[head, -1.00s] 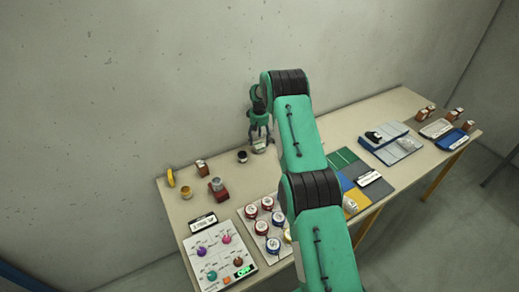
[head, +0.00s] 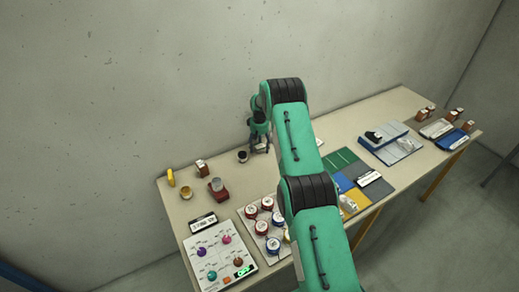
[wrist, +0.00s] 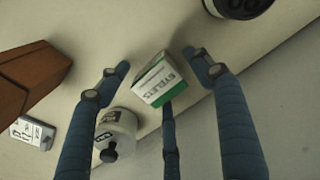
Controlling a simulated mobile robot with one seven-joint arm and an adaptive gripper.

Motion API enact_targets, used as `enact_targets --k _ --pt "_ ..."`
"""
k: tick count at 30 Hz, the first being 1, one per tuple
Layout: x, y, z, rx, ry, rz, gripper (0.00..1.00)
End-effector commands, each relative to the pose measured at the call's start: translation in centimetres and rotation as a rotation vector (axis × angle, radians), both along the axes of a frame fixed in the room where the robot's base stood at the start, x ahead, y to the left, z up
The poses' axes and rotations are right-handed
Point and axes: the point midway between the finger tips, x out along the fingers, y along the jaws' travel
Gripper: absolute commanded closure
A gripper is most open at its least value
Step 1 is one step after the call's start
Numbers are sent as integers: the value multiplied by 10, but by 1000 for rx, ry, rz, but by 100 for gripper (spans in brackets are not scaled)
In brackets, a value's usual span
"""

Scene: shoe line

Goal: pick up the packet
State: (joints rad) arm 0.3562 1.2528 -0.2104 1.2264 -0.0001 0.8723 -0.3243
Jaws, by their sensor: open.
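The packet (wrist: 158,82), a small white and green box with lettering that seems to read "EYELETS", stands near the centre of the wrist view. My gripper (wrist: 160,74) is open, with its three blue fingers spread around the packet. Gaps show between the packet and the two outer fingers; the third finger overlaps its lower edge in the picture, and I cannot tell whether it touches. In the head view my gripper (head: 259,145) is low over the back of the table, near the wall. The packet is mostly hidden there by the fingers.
In the wrist view, a white round pot with a black knob (wrist: 116,132) is close beside the left finger. A brown box (wrist: 30,78) and a dark round thing (wrist: 238,6) are further out. The table (head: 215,178) has bare space left of my gripper.

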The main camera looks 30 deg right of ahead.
Motion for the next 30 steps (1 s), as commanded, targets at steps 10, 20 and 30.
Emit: enact_targets --k 10,20,30 --pt "0 0 0 0 0 0 34" --pt "0 0 0 0 0 0 84" --pt "0 0 1 0 0 0 100"
